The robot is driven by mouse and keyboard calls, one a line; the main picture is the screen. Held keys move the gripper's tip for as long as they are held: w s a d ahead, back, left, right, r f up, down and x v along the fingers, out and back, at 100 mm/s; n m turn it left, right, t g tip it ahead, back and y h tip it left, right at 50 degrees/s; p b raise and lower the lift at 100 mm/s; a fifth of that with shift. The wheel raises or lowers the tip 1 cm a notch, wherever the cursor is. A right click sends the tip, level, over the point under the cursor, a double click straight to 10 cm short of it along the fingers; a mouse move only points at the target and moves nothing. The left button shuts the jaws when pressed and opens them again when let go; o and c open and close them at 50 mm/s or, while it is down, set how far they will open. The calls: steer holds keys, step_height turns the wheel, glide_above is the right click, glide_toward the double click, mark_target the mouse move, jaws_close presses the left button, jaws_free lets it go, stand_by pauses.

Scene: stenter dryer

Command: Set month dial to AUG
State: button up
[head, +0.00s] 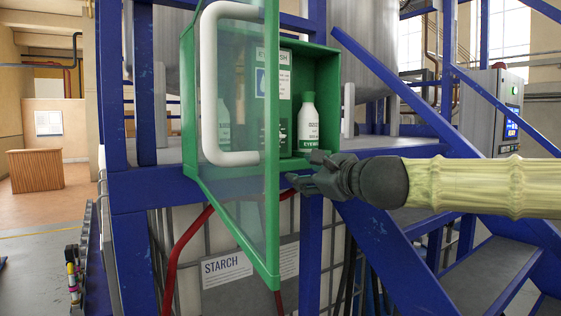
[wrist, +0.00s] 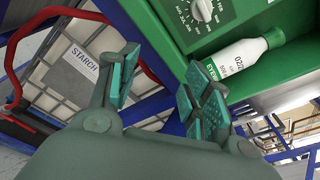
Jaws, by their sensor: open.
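A white round dial (wrist: 201,10) sits on a green panel at the top of the wrist view. Small white lettering surrounds it, but its setting is too small and cut off to read. The panel belongs to a green eyewash cabinet (head: 328,80) in the head view, where the dial cannot be made out behind the door. My gripper (head: 302,170) is open and empty at the cabinet's lower front edge, below the bottle. In the wrist view my gripper's fingers (wrist: 163,88) are spread, with the dial above and beyond the right finger, not touched.
A white eyewash bottle (head: 308,124) stands in the cabinet beside the dial panel. The open glass door (head: 240,215) with its white handle (head: 209,90) stands left of my gripper. Blue stair beams (head: 400,90) are to the right. A STARCH container (head: 222,268) is below.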

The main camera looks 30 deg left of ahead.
step_height(320, 180, up, 8)
steer(key=s+y, duration=0.1)
steer(key=s, duration=0.1)
steer(key=p+x, duration=0.3)
steer(key=x, duration=0.7)
steer(key=shift+w+a+f+m+p, duration=0.25)
steer(key=shift+w+m+p, duration=0.05)
steer(key=shift+w, duration=0.05)
steer(key=c, duration=1)
steer(key=shift+f+n+b, duration=0.15)
steer(key=shift+n+b, duration=0.25)
